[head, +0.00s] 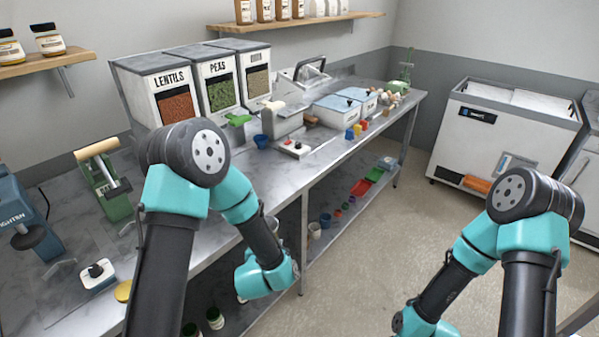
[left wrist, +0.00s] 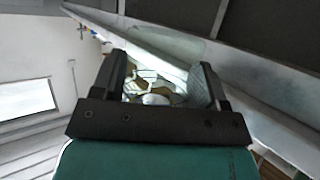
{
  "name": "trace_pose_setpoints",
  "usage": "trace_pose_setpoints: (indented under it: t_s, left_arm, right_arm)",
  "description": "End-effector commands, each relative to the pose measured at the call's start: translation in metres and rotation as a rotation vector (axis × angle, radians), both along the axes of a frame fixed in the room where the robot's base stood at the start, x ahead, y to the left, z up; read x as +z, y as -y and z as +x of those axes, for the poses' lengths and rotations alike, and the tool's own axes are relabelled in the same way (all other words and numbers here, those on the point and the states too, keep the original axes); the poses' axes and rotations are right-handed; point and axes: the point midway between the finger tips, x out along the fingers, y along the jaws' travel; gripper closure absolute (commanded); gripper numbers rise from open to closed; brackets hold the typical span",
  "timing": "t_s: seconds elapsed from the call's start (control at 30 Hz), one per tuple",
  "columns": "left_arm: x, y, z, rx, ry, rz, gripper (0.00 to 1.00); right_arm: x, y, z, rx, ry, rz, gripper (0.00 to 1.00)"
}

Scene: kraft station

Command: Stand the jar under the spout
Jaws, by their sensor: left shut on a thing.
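My left gripper (left wrist: 160,84) shows in the left wrist view with its fingers apart around a pale, partly see-through thing (left wrist: 157,98), which seems to be the jar; its full outline cannot be made out. In the head view my left arm bends down at the bench's front edge, and its wrist hides the fingers. Dispensers marked LENTILS (head: 174,105) and PEAS (head: 222,95), with a third beside them, stand at the back of the bench. A green part (head: 237,119) juts out in front of the PEAS dispenser and may be a spout. My right gripper is out of view.
A blue cup (head: 261,141), a white switch box (head: 295,148) and lidded bins (head: 335,107) stand on the bench (head: 270,182). A green press (head: 104,180) stands at left. Below is a shelf with small things. A white freezer (head: 500,135) is at right.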

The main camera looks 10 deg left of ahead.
Motion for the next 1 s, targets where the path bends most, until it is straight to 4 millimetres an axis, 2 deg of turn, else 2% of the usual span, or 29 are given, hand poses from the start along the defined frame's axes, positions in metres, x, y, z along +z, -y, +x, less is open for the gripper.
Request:
trace_pose_setpoints:
  t_s: [0.03,0.2,0.53,0.73,1.0]
  left_arm:
    - [0.015,-0.005,-0.003,0.03,0.006,-0.002,0.61]
    - [0.053,-0.024,-0.02,0.145,0.006,-0.003,0.61]
    - [0.116,-0.061,-0.064,0.363,0.005,-0.002,0.61]
    - [0.133,-0.073,-0.082,0.437,0.002,0.0,0.61]
    - [0.135,-0.075,-0.085,0.448,0.0,0.002,0.61]
  right_arm:
    - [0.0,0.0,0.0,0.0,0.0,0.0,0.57]
    - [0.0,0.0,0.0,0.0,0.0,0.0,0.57]
    - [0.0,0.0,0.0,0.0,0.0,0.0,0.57]
    - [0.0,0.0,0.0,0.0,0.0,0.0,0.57]
    - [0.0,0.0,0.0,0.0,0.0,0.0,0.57]
